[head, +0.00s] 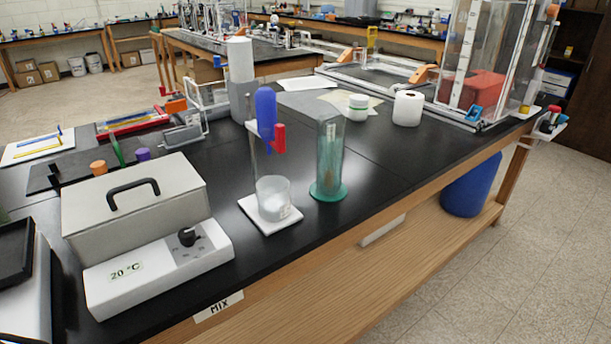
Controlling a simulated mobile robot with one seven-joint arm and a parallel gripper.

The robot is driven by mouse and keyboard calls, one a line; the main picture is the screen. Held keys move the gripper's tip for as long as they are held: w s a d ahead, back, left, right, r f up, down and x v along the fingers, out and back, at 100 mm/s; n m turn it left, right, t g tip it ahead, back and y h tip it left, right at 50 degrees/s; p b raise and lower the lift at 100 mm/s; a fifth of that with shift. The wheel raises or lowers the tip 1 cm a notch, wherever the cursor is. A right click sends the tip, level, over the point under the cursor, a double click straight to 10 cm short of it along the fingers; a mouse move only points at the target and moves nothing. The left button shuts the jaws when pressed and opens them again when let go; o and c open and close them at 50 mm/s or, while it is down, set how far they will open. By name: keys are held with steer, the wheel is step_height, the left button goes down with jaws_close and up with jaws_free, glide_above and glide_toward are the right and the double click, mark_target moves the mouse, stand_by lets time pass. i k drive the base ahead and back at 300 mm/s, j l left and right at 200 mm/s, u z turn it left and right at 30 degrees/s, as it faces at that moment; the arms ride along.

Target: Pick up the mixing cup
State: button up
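A clear cup (273,193), which looks like the mixing cup, stands upright on a small white base (257,224) near the front edge of the black bench. Something whitish shows in its lower part. A thin upright rod with a blue body (266,108) and a red piece (279,138) rises just behind and above the cup. My gripper is not in view.
A tall clear cylinder (328,160) on a green base stands close to the cup's right. A grey-lidded box (135,205) with a white control panel (158,268) is to the left. A "MIX" label (219,307) marks the bench's front edge. The bench front right is clear.

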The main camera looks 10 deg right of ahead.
mark_target(274, 198)
steer(key=z, duration=1.55)
steer(key=k+j, duration=0.15)
steer(key=j, duration=0.25)
steer(key=k+j+z, duration=0.1)
steer(key=j, duration=0.25)
steer(key=k+j, duration=0.2)
steer(key=j, duration=0.15)
steer(key=k+j+z, duration=0.1)
steer(key=j, duration=0.3)
steer(key=k, duration=0.1)
